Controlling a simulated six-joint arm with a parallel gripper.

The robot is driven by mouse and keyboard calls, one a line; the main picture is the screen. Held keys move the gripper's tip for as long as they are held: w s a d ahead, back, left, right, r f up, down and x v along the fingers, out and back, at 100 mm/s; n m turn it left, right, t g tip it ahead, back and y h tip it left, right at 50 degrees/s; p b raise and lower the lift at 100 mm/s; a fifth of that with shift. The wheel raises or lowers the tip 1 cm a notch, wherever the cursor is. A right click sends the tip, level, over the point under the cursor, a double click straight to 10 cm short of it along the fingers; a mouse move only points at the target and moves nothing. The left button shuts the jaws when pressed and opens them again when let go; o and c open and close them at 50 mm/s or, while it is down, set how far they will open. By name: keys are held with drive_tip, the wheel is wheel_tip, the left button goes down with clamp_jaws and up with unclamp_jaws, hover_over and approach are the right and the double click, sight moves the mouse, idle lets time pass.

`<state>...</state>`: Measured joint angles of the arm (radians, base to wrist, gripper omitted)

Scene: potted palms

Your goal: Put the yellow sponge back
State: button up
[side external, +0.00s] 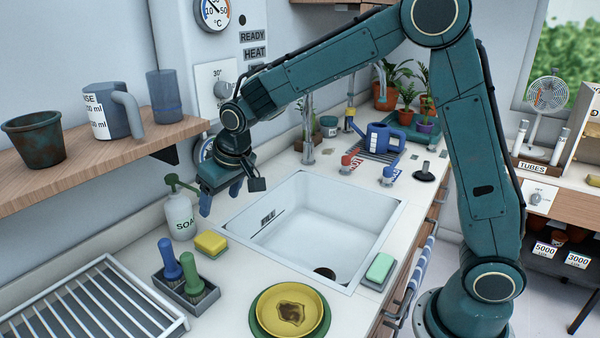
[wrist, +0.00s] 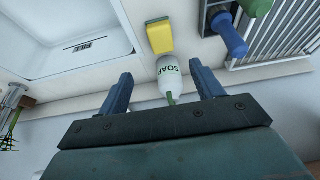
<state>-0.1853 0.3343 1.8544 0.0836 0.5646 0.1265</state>
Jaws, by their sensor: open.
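The yellow sponge (side external: 211,241) lies on the counter by the left rim of the sink, on what looks like a dark or green base. It also shows in the wrist view (wrist: 159,36), beyond the soap bottle. My gripper (side external: 220,200) hangs above the back left of the sink, beside the soap bottle (side external: 180,215). In the wrist view my gripper (wrist: 160,80) has its two blue fingers wide apart with nothing held. The white soap bottle (wrist: 171,80) appears between the fingers in that view, but I cannot tell its distance from them.
The white sink (side external: 320,225) is empty. A green sponge (side external: 380,268) lies at its right front corner. Two brushes (side external: 185,270) stand in a dark holder near the drying rack (side external: 95,305). Yellow and green plates (side external: 289,310) sit in front. A wooden shelf (side external: 95,165) juts out at left.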

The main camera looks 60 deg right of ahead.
drive_tip(key=s+d+r, duration=0.2)
drive_tip(key=s+r, duration=0.3)
drive_tip(key=s, duration=0.2)
drive_tip(key=s+d+r, duration=0.3)
drive_tip(key=s+r, duration=0.1)
drive_tip(key=s, duration=0.3)
drive_tip(key=s+d+t, duration=0.1)
drive_tip(key=s+d, duration=0.1)
drive_tip(key=s, duration=1.5)
drive_tip(key=shift+d, duration=0.1)
